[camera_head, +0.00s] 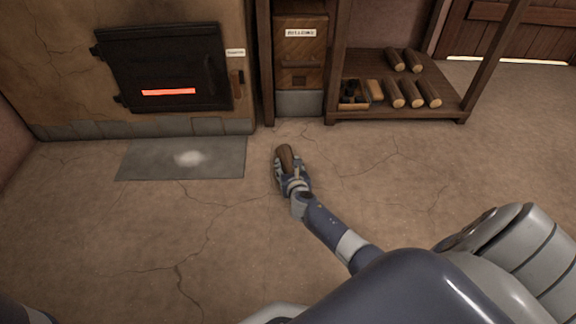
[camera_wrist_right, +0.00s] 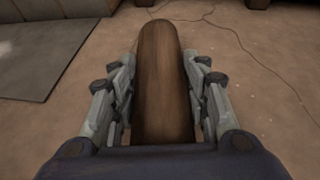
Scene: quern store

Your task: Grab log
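A brown log (camera_head: 285,157) is between the fingers of my right gripper (camera_head: 291,174), above the floor in front of the shelf and furnace. In the right wrist view the log (camera_wrist_right: 164,80) points away from the gripper, with the fingers (camera_wrist_right: 163,95) close along both its sides. The log's near end is hidden by the gripper body. More logs (camera_head: 415,92) lie on the low shelf (camera_head: 450,106) at the right. My left gripper is not in view; only a bit of dark arm shows at the lower left.
The furnace (camera_head: 60,60) has a dark door (camera_head: 165,72) with a glowing red slot. A grey floor plate (camera_head: 215,160) with a pale patch lies in front of it. A wooden bellows unit (camera_head: 300,60) stands beside it. The middle floor is clear.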

